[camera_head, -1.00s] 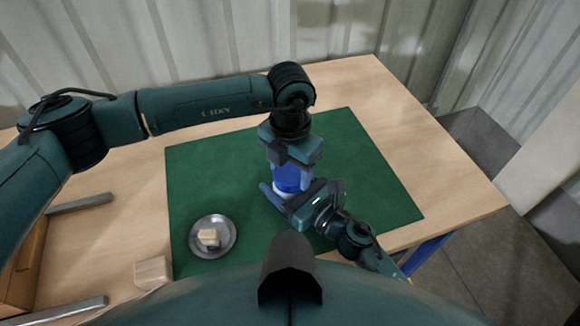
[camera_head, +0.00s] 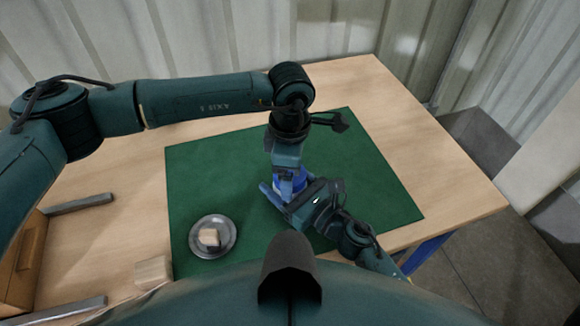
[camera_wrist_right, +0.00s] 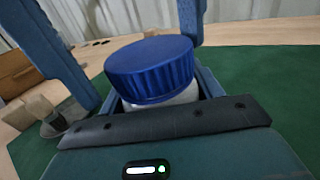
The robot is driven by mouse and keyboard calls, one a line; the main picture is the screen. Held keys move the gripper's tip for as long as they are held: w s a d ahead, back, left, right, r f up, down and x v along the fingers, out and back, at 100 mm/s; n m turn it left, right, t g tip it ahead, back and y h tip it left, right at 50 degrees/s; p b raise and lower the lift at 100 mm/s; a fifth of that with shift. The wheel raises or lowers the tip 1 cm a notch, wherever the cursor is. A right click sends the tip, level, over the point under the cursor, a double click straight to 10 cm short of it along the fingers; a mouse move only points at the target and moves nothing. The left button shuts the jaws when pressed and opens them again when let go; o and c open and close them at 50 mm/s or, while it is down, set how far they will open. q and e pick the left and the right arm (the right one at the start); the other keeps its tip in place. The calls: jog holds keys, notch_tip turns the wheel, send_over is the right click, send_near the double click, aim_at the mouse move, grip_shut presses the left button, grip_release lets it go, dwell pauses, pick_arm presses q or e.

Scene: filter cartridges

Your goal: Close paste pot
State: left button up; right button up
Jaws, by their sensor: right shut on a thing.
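The paste pot is white with a ribbed blue lid. In the right wrist view the lid (camera_wrist_right: 150,68) sits over the white pot body (camera_wrist_right: 165,103); I cannot tell whether it is fully seated. In the head view only some blue of the lid (camera_head: 290,184) shows between the grippers. My right gripper (camera_head: 283,195) is shut on the pot low down, from the front right. My left gripper (camera_head: 288,172) points down over the pot. Its fingers appear open, one either side of the lid in the wrist view, with a gap on the left.
A round metal dish (camera_head: 228,233) with a pale block (camera_head: 209,237) lies at the green mat's (camera_head: 215,170) left front. Another wooden block (camera_head: 153,271) lies beside the mat. A wooden box (camera_head: 22,270) is at far left. The mat's right side is clear.

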pick_arm(q)
jog(key=shift+r, duration=2.25)
jog(key=shift+c, duration=0.3)
jog(key=n, duration=0.2)
jog(key=r+n, duration=0.1)
jog(key=shift+d+r+n, duration=0.1)
jog(key=shift+r+n, duration=0.1)
jog(key=shift+n, duration=0.2)
notch_tip(320, 180, up, 2)
jog(key=n, duration=0.6)
jog(key=shift+f, duration=4)
